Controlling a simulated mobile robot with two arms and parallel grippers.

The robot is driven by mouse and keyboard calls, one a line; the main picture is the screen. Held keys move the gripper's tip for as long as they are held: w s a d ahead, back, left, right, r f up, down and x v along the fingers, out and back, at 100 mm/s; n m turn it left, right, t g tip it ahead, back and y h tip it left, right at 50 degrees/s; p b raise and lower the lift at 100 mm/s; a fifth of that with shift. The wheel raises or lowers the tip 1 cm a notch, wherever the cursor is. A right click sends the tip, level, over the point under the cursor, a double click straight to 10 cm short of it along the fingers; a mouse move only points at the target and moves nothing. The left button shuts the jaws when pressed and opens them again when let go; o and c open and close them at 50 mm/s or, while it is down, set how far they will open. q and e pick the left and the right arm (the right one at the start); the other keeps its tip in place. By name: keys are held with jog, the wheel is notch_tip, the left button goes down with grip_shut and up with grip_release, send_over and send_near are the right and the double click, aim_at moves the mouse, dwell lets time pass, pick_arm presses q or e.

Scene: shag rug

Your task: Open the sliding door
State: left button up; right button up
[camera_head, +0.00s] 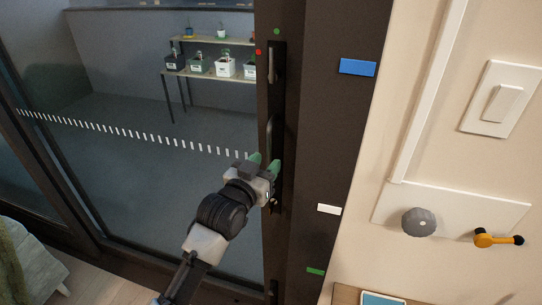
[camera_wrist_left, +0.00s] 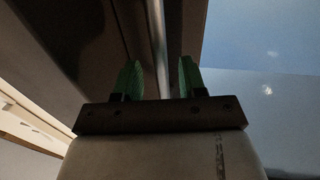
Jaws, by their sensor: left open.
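The sliding door is a large glass pane (camera_head: 150,165) in a dark frame, with a row of white dashes across the glass. Its dark stile (camera_head: 270,245) carries a black upright handle (camera_head: 271,135) on a long plate. My left gripper (camera_head: 264,163) is at the lower part of that handle, its green fingertips pointing at the stile. In the left wrist view the fingers (camera_wrist_left: 160,80) are apart, and a pale upright bar (camera_wrist_left: 159,45) shows between them. I cannot tell whether the fingers touch it. My right gripper is not in view.
Right of the door is a wide dark jamb (camera_head: 335,130) with blue, white and green tags. The wall beyond has a light switch (camera_head: 494,103), a grey knob (camera_head: 420,222) and an orange hook (camera_head: 497,238). Plant shelves (camera_head: 215,75) stand behind the glass. Fabric (camera_head: 28,260) lies lower left.

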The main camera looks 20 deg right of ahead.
pick_arm(q)
jog(key=shift+x, duration=1.4)
jog(key=shift+c, duration=0.5)
grip_shut()
